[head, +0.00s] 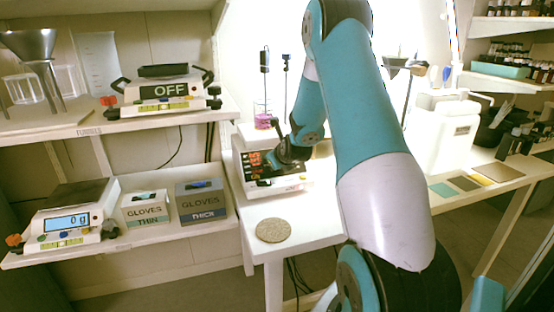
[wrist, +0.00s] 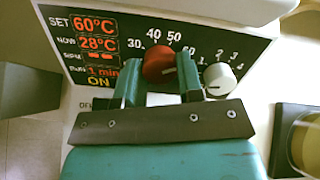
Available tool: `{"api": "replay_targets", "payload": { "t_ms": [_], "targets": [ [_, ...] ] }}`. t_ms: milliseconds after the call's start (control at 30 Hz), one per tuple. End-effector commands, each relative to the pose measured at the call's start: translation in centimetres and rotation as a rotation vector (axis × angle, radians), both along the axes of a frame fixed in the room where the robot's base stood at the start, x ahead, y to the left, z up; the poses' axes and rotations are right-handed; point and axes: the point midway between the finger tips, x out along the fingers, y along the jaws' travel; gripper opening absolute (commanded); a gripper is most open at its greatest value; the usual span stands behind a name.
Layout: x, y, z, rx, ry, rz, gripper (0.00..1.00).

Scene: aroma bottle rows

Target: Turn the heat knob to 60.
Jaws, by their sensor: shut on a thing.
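The heater (head: 267,185) stands on the white table with its dark front panel (wrist: 100,30) facing me. In the wrist view the red heat knob (wrist: 158,63) sits between the fingers of my gripper (wrist: 158,68), which is shut on it. Marks 30, 40, 50 and 60 run around the knob; its pointer cannot be made out. The display (wrist: 95,27) reads SET 60°C, NOW 28°C, run 1 min and ON. A white knob (wrist: 218,79) with marks 1 to 4 sits just right of my right finger. In the head view my gripper (head: 274,162) covers part of the panel.
A glass with pink liquid (head: 263,120) stands on the heater, with thin rods behind. A round cork mat (head: 273,230) lies in front on the table. Left shelves hold a scale (head: 68,218), glove boxes (head: 201,204) and a device reading OFF (head: 166,92). A white canister (head: 444,130) stands right.

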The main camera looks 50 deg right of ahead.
Motion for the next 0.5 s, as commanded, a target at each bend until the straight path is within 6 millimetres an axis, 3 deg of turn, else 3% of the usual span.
{"api": "replay_targets", "payload": {
  "t_ms": [267,300,400,500],
  "targets": [
    [-0.05,0.00,-0.06,0.001,0.002,0.000,0.11],
    [-0.05,0.00,-0.06,0.001,0.002,0.000,0.41],
    [-0.04,0.00,-0.06,0.000,0.001,0.000,0.60],
    [-0.03,0.00,-0.05,0.000,0.001,0.000,0.60]
  ]
}}
